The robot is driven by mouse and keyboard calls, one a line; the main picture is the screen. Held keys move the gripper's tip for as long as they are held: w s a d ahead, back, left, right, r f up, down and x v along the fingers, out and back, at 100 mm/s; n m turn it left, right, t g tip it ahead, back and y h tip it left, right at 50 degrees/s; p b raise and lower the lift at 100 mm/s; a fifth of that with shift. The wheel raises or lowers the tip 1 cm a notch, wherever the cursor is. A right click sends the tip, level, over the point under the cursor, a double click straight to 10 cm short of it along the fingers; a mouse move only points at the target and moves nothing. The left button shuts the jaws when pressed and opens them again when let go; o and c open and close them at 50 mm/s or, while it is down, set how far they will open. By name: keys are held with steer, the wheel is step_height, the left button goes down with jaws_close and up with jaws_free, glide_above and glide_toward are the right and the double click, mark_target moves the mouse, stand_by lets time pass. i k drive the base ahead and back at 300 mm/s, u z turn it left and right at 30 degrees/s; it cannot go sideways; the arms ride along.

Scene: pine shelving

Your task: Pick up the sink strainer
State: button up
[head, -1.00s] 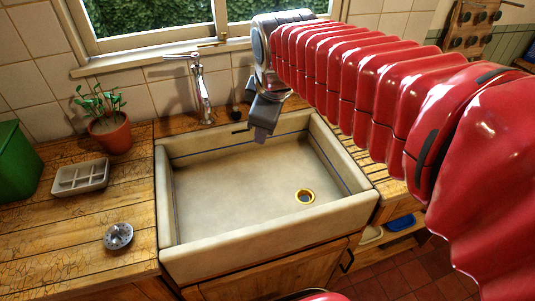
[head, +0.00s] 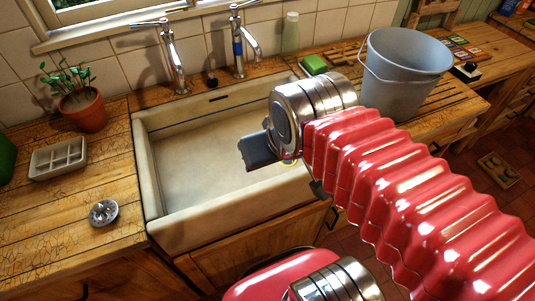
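The sink strainer (head: 104,212) is a small round metal piece lying on the wooden counter (head: 60,235), left of the sink and near the counter's front edge. My gripper (head: 248,152) is at the end of my red arm, above the right part of the sink basin (head: 205,170). It is well to the right of the strainer and higher up. Its fingers appear as one dark block, so I cannot see whether they are apart. The sink's drain is mostly hidden behind my arm's end.
A soap dish (head: 58,158) and a potted plant (head: 83,110) stand behind the strainer. Two taps (head: 172,60) rise behind the sink. A grey bucket (head: 400,75), a green sponge (head: 314,64) and a bottle (head: 290,35) stand on the right. The counter around the strainer is clear.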

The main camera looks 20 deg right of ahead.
mark_target(103, 212)
steer(key=k, duration=1.3)
steer(key=u, duration=0.55)
steer(key=i, duration=0.95)
steer(key=u, duration=0.45)
